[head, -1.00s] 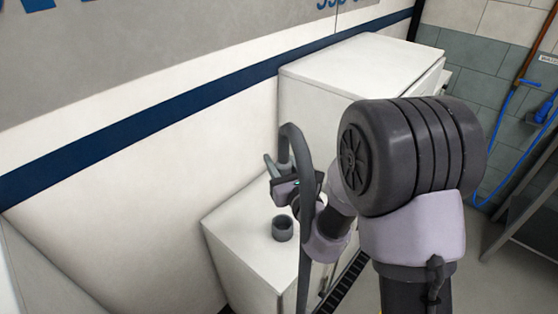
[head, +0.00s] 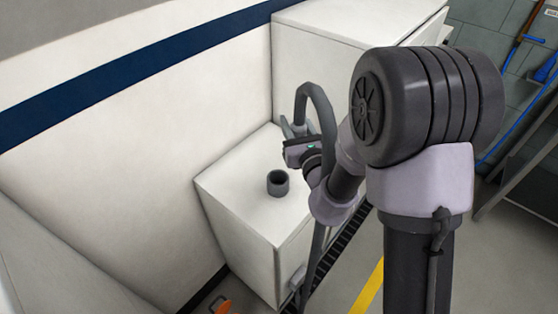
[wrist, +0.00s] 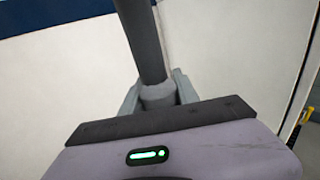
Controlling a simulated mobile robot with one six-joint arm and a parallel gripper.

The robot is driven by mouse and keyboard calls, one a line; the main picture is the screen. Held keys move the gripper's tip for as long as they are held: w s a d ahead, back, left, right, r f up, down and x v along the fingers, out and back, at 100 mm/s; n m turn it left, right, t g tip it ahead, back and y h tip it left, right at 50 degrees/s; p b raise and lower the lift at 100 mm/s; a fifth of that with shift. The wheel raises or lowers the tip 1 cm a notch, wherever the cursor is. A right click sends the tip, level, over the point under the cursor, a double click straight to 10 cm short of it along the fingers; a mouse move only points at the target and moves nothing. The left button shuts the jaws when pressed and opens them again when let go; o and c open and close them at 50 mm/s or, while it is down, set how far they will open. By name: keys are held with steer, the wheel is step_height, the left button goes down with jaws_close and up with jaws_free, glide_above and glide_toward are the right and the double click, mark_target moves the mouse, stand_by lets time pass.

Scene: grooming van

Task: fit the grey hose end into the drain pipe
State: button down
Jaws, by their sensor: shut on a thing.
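The drain pipe (head: 278,183) is a short dark grey open tube standing upright on the low white cabinet. The grey hose (head: 327,110) arches up over my gripper and hangs down in front of the cabinet. My gripper (head: 290,130) is to the right of and behind the pipe in the head view, apart from it. In the wrist view my gripper (wrist: 157,92) is shut on the hose end (wrist: 158,94), a grey collar between its fingers, with the hose (wrist: 140,40) running up from it. The tip of the hose end is hidden.
The low white cabinet top (head: 235,190) has bare room around the pipe. A taller white cabinet (head: 330,40) stands behind it, and the white wall (head: 120,130) is at the left. An orange object (head: 222,306) lies on the floor at the bottom.

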steer(key=a+n+y, duration=0.2)
steer(key=a, duration=0.4)
steer(key=shift+g, duration=0.4)
steer(key=f+b, duration=0.1)
steer(key=f, duration=0.2)
steer(key=f+b, duration=0.2)
steer(key=f, duration=0.1)
steer(key=f+b, duration=0.1)
steer(key=f, duration=0.2)
steer(key=shift+s+d+f, duration=0.25)
steer(key=shift+d+f, duration=0.05)
steer(key=shift+f, duration=0.1)
steer(key=shift+b, duration=0.35)
steer(key=shift+f, duration=0.25)
steer(key=c, duration=0.9)
jaws_free()
steer(key=shift+d, duration=0.1)
